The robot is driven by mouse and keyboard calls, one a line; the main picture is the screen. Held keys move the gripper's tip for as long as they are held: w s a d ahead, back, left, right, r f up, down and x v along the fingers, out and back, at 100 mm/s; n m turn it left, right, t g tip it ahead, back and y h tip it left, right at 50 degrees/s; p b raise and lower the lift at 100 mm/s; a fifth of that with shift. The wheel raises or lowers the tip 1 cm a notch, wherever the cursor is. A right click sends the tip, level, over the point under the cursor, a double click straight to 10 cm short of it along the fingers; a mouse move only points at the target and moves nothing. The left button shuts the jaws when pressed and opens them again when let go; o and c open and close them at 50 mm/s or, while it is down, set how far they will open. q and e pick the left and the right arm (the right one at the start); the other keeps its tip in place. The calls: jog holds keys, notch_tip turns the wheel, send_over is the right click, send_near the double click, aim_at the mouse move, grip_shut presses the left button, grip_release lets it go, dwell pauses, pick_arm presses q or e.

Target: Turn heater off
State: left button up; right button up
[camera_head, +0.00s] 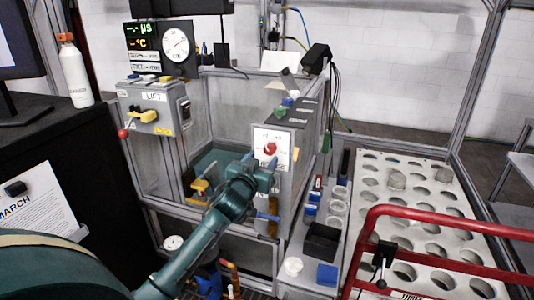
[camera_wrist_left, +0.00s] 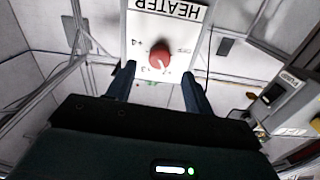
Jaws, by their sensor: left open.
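The heater panel (camera_head: 281,137) is a white plate with a red knob (camera_head: 270,149) on the front of a grey housing. In the left wrist view the plate (camera_wrist_left: 143,24) reads HEATER upside down, and its round red knob (camera_wrist_left: 160,55) has a pale mark near its lower edge. Small scale marks surround the knob; its exact setting is hard to read. My left gripper (camera_head: 262,165) is open and empty just in front of the panel. In the left wrist view its fingers (camera_wrist_left: 158,74) are on either side of the knob, seemingly short of it. My right gripper is out of view.
A grey LIFT box (camera_head: 157,107) with a yellow handle stands left of the tank. A PUMP switch (camera_wrist_left: 271,94) shows at right in the left wrist view. A red rail (camera_head: 455,218) crosses the perforated white rack (camera_head: 433,188) at right. A white bottle (camera_head: 76,75) stands at left.

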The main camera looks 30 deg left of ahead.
aim_at(269, 151)
pick_arm(q)
jog(key=shift+x, duration=2.1)
jog(key=c, duration=1)
jog(key=shift+o, duration=0.2)
